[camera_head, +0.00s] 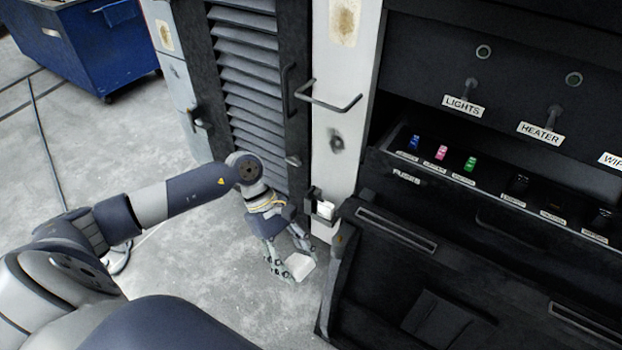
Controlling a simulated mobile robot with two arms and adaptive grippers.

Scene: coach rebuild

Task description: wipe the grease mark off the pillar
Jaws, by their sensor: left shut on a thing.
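The pillar (340,85) is a pale upright post between the louvred door and the black panel. A dark grey smudge, the grease mark (336,141), sits about midway down its visible face, below a bar handle. My left gripper (291,268) is low, left of the pillar's foot, pointing down. It is shut on a small white block or folded cloth (301,264), held below the mark and apart from it. Whether this is a cloth or a sponge is unclear. My right gripper is out of view.
A dark holder (321,207) with a white item is fixed low on the pillar. A bar handle (331,103) juts out above the mark. The black fuse drawer (480,185) and an open bin-like flap (430,270) stand right.

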